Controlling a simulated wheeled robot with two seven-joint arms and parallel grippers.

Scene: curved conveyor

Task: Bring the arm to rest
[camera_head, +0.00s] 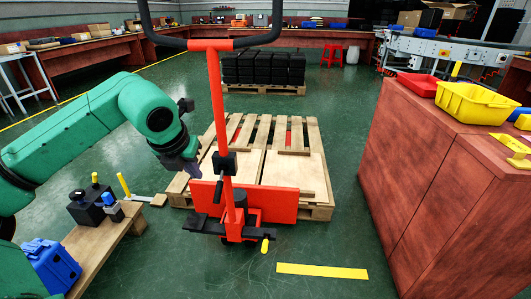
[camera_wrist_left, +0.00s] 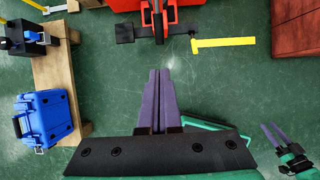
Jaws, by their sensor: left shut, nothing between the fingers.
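My left gripper (camera_head: 194,172) hangs at the end of the green arm, pointing down, left of the red pallet truck's upright post. In the left wrist view its two purple fingers (camera_wrist_left: 159,72) lie together, shut, with nothing between them and green floor beyond. My right gripper (camera_wrist_left: 271,128) shows small at the lower right of the left wrist view. Its two purple fingers appear as separate strips with a gap, and it looks empty. The head view does not show the right gripper.
The red pallet truck (camera_head: 227,190) stands by a wooden pallet (camera_head: 309,176). A wooden bench (camera_head: 100,245) at left holds dark devices and a blue case (camera_head: 50,266). A red-brown cabinet (camera_head: 425,160) with a yellow bin (camera_head: 474,103) stands at right.

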